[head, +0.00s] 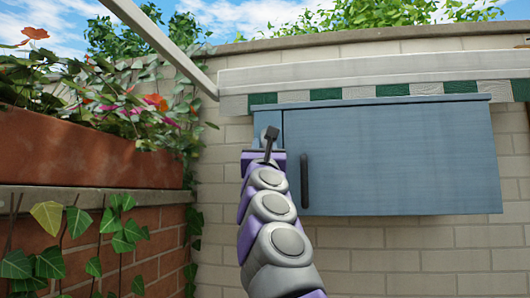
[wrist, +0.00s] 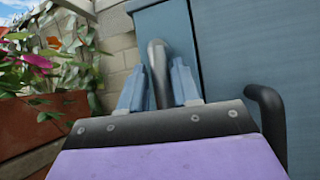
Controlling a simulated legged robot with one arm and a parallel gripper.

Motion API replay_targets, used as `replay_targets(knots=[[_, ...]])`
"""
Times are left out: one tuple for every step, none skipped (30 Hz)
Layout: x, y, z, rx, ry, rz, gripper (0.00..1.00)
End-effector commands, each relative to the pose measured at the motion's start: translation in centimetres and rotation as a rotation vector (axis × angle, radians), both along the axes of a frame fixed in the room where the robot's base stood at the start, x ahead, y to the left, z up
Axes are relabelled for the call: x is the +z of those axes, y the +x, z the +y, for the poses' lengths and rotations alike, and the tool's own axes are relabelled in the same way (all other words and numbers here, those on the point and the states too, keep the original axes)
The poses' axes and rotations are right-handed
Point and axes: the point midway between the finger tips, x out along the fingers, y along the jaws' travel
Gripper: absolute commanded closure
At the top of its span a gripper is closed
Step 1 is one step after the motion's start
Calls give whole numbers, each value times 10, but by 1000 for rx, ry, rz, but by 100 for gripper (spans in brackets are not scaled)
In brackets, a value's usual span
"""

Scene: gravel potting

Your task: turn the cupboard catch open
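The blue cupboard (head: 400,160) hangs on the pale block wall. The grey cupboard catch (wrist: 158,70) stands between the two blue-grey fingers of my gripper (wrist: 158,85) in the wrist view, one finger on each side. The fingers look very close to its sides, but I cannot tell whether they press on it. In the head view the catch (head: 270,134) shows as a small dark piece just above the end of my arm, at the cupboard's left edge. The fingers cannot be made out there. The cupboard door looks closed.
A dark upright handle (head: 305,180) is on the door, right of my gripper; it also shows in the wrist view (wrist: 268,115). An awning (head: 340,94) edge runs above the cupboard.

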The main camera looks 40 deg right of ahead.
Motion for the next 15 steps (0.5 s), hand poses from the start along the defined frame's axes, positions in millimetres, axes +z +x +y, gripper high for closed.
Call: replay_targets(knots=[[-1, 1, -1, 0, 1, 2, 63], [-1, 1, -1, -1, 2, 2, 60], [-2, 2, -1, 0, 4, 2, 57], [-3, 2, -2, 0, 4, 3, 54], [-3, 3, -3, -1, 5, 3, 53], [-4, 3, -3, -1, 5, 3, 53], [-4, 3, -4, -1, 6, 4, 53], [-4, 3, -5, -1, 6, 4, 53], [-5, 3, -5, -2, 7, 5, 53], [-5, 3, -5, -2, 7, 5, 53], [-5, 3, -5, -2, 7, 5, 53], [-6, 3, -5, -1, 7, 5, 53], [-6, 3, -4, 0, 7, 5, 53], [-7, 2, -4, 0, 8, 5, 53], [-9, 1, -3, 1, 7, 6, 53]])
